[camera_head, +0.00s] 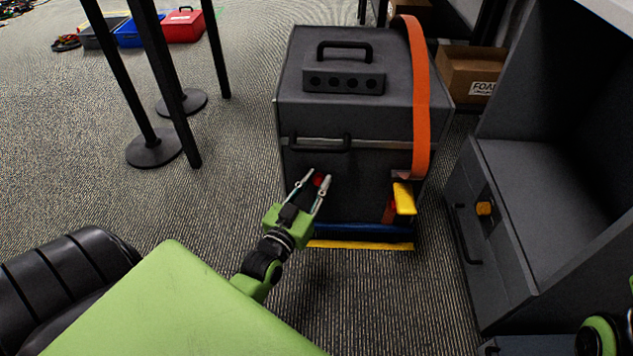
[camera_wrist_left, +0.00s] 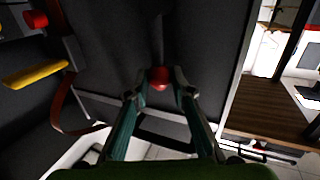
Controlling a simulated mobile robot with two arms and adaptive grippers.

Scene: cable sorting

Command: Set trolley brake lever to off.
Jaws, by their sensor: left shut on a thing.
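A red knob (camera_head: 318,180) sits low on the front of a dark grey cabinet-like trolley (camera_head: 350,185). My left gripper (camera_head: 317,177) reaches it from the front, with one finger on each side. In the left wrist view the red knob (camera_wrist_left: 160,78) shows between the fingertips, with a dark lever-like bar (camera_wrist_left: 158,38) running from it. My left gripper is shut on the knob. No off marking can be read. My right gripper is not seen; only a green part of my right arm shows at the lower right corner.
A yellow handle (camera_head: 404,198) juts out at the trolley's right front. An orange strap (camera_head: 420,95) hangs over its right side. A grey cabinet (camera_head: 540,210) stands close on the right. Black posts (camera_head: 150,85) stand at the left. Carpet is clear between posts and trolley.

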